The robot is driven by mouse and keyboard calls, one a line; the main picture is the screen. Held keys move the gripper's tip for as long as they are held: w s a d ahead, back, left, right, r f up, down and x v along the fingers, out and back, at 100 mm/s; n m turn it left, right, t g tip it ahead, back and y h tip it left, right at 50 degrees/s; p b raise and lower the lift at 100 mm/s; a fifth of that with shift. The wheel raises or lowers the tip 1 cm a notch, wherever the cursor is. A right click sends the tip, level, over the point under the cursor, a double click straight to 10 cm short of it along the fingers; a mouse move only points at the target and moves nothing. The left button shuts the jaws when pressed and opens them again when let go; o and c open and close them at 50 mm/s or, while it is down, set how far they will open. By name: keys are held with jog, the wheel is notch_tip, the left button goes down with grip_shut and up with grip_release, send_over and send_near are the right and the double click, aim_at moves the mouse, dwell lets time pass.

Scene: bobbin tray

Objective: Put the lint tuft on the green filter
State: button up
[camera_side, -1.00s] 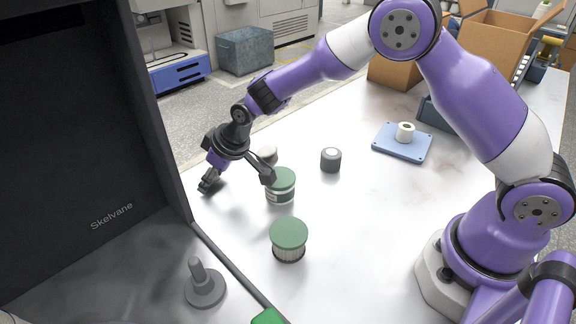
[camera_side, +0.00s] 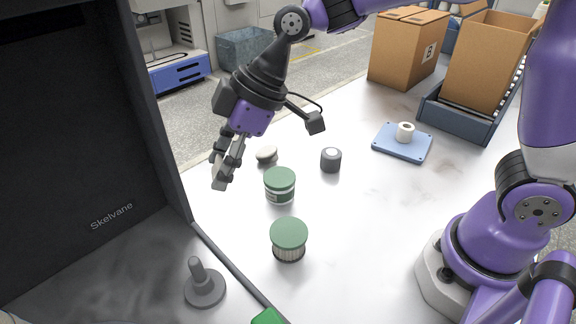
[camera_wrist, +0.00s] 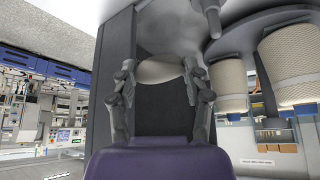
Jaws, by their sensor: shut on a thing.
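The green filter (camera_side: 288,239) stands upright on the white table, with a flat green top and a pleated pale side. Its top looks bare. My gripper (camera_side: 221,180) is up in the air, to the left of the filter and farther back, near the dark cabinet. In the wrist view its two fingers (camera_wrist: 161,75) are closed on a pale off-white tuft (camera_wrist: 158,69), which I take for the lint tuft. In the side view the fingers hide the tuft.
A green-lidded jar (camera_side: 280,184) stands just behind the filter. A pale rounded piece (camera_side: 266,154), a grey cylinder (camera_side: 331,160) and a blue plate (camera_side: 390,148) with a white roll lie farther back. A dark cabinet (camera_side: 80,120) walls the left. Table right of the filter is clear.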

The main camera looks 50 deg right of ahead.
aim_at(284, 237)
jog(key=s+r+n+g, duration=0.1)
jog(key=s+n+g, duration=0.3)
jog(key=s, duration=1.3)
jog(key=n, duration=0.4)
jog(key=shift+s+a+r+n+y, duration=0.2)
jog(key=shift+r+n+y, duration=0.1)
jog(key=shift+r+n, duration=0.1)
jog(key=w+d+f, duration=0.2)
jog(key=w, duration=0.1)
jog(key=w+d+f, duration=0.1)
jog(key=w+f, duration=0.1)
jog(key=w, duration=0.1)
jog(key=w+d+f, duration=0.2)
jog(key=w, duration=0.1)
jog(key=shift+w+d+f, duration=0.15)
jog(key=shift+d+f, duration=0.15)
jog(key=shift+w+f, duration=0.1)
jog(key=shift+f, duration=1.95)
jog(key=shift+f, duration=0.1)
jog(key=o, duration=0.7)
jog(key=shift+c, duration=0.2)
